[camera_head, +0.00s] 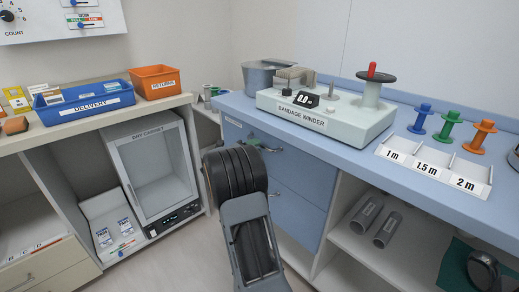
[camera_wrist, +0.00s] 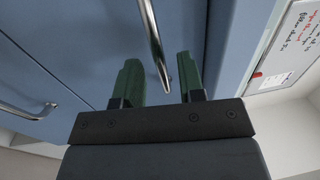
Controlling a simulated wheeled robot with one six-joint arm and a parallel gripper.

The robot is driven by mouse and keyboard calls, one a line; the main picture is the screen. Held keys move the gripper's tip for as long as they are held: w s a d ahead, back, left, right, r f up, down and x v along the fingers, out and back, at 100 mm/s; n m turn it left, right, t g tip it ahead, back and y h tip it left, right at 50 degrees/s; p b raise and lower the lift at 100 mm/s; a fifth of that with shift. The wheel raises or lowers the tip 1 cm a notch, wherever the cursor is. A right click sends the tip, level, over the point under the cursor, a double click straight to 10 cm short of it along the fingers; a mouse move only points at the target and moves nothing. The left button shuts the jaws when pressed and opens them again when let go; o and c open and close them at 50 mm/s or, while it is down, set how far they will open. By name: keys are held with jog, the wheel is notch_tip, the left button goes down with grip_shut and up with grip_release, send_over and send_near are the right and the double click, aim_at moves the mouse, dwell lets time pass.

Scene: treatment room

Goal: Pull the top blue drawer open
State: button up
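The top blue drawer (camera_head: 302,170) is in the blue cabinet under the counter. Its front looks flush with the cabinet, so it appears shut. My gripper (camera_head: 255,143) is at this drawer front, partly hidden by my dark wrist. In the wrist view, my gripper (camera_wrist: 160,80) is open, with its two green fingers apart. A metal bar handle (camera_wrist: 154,40) runs down into the gap between the fingers. I see no clear contact between finger and handle. The drawer front (camera_wrist: 95,35) fills much of that view.
A second handle (camera_wrist: 28,111) shows on another blue front. A bandage winder (camera_head: 325,108) and a spool tray (camera_head: 435,168) stand on the blue counter (camera_head: 350,152). An open shelf with grey rolls (camera_head: 387,229) is to the right. A dry cabinet (camera_head: 155,172) stands left, with floor between.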

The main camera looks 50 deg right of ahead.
jog(key=shift+s+d+r, duration=0.1)
jog(key=shift+d, duration=1.05)
grip_shut()
